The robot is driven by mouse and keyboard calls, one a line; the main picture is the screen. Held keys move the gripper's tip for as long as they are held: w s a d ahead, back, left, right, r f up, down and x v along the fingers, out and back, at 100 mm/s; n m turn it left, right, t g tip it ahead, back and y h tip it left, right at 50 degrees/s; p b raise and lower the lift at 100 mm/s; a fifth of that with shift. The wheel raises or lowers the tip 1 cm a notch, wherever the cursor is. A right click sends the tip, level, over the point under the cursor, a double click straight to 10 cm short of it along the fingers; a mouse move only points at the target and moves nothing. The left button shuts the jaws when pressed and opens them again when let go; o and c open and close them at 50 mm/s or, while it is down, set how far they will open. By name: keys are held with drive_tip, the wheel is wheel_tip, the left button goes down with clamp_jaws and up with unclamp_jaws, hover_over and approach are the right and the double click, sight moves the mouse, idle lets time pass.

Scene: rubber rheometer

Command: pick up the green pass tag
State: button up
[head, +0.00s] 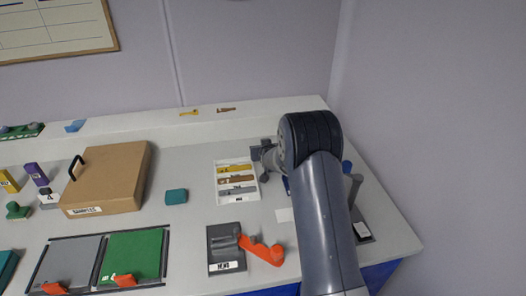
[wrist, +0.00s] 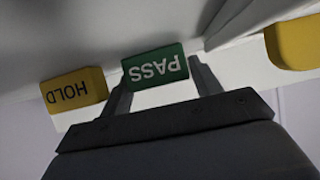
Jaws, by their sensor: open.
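In the wrist view the green pass tag (wrist: 155,65) shows upside down, its white word PASS readable. My gripper (wrist: 160,78) is open, with one finger at each side of the tag. The fingertips lie close to the tag's left and right edges; I cannot tell whether they touch it. The tag appears upright against a pale surface. In the head view my arm reaches over the right part of the bench, and I cannot make out the pass tag there.
A yellow HOLD tag (wrist: 74,90) stands close left of the pass tag. Another yellow thing (wrist: 297,42) is at the upper right of the wrist view. On the bench are a card with coloured strips (head: 221,195), a brown samples box (head: 112,175) and a grey block with an orange lever (head: 262,251).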

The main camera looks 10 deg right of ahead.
drive_tip(key=c, duration=0.6)
